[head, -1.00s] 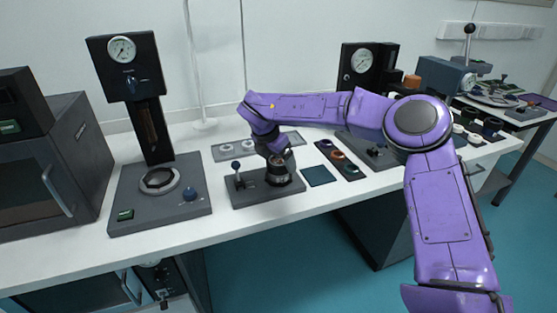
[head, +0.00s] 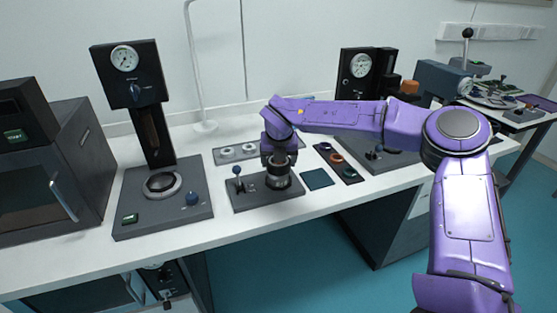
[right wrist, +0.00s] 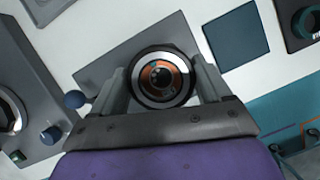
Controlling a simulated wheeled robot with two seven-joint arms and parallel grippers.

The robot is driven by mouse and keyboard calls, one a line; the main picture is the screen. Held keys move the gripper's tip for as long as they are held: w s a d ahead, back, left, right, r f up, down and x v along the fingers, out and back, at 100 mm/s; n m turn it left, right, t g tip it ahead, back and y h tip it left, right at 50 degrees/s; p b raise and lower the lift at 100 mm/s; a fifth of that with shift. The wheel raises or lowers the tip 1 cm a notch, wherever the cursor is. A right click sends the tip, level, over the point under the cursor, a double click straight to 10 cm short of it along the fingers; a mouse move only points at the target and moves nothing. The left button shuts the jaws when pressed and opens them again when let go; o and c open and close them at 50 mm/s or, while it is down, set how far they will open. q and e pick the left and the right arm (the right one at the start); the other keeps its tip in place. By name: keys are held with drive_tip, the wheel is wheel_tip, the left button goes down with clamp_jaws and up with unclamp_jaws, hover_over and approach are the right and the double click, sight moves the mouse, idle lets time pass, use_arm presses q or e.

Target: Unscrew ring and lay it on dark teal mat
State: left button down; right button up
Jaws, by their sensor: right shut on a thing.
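The ring (right wrist: 137,85) is a silver and black band around a round holder with a copper-coloured inside and a dark centre. The holder (head: 279,182) stands on a dark grey base plate (head: 245,203). My right gripper (right wrist: 163,76) points down over the holder, its two fingers on opposite sides of the ring, shut on it. In the head view my right gripper (head: 279,160) covers part of the top. I cannot tell whether the ring is still on the thread. The dark teal mat (head: 318,179) lies flat and bare just right of the base; it also shows in the right wrist view (right wrist: 236,40).
A blue-knobbed lever (head: 238,178) stands on the base, left of the holder. A dark tray with coloured rings (head: 325,148) lies right of the mat. A grey tray with pale discs (head: 222,158) lies behind. A gauge press (head: 163,205) stands to the left.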

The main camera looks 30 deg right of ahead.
drive_tip(key=shift+r+p, duration=1.3)
drive_tip(key=shift+r, duration=0.55)
